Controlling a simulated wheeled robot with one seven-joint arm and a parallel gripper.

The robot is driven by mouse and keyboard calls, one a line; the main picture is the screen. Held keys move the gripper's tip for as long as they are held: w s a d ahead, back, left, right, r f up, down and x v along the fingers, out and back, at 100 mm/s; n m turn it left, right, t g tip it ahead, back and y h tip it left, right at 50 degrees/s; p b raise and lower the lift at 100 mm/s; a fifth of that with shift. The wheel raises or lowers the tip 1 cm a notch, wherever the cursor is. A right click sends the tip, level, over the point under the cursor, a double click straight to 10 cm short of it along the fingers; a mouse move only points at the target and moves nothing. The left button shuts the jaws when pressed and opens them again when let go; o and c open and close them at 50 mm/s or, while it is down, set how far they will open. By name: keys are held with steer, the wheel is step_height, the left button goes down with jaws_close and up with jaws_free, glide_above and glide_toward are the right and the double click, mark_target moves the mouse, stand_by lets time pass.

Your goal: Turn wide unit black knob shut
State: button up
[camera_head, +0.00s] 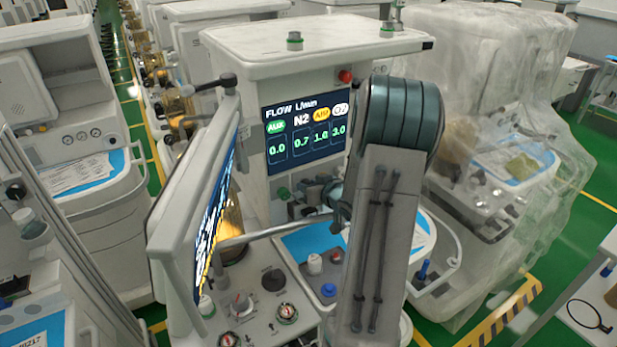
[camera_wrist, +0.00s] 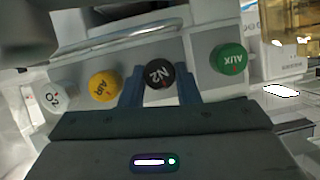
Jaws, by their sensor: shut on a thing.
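The black N2 knob (camera_wrist: 159,74) sits between the two blue fingers of my gripper (camera_wrist: 160,86) in the wrist view. The fingers lie against its left and right sides, and my gripper is shut on it. Its N2 label appears upside down. In the head view my arm reaches the knob row under the flow screen (camera_head: 305,128) of the middle unit, and hides part of that row. The screen reads AUX 0.0, N2 0.7, and what looks like AIR 1.0 and O2 3.0.
In the wrist view a yellow AIR knob (camera_wrist: 104,85) and a white O2 knob (camera_wrist: 53,97) are left of the black one, and a green AUX knob (camera_wrist: 229,59) is right. A tilted monitor (camera_head: 200,215) stands close at the left in the head view.

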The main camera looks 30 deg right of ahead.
steer(key=shift+d+m+y+p, duration=0.15)
steer(key=shift+m+y+p, duration=0.9)
steer(key=shift+p, duration=0.7)
steer(key=shift+f+m, duration=0.1)
steer(key=shift+m, duration=0.15)
steer(key=o, duration=1)
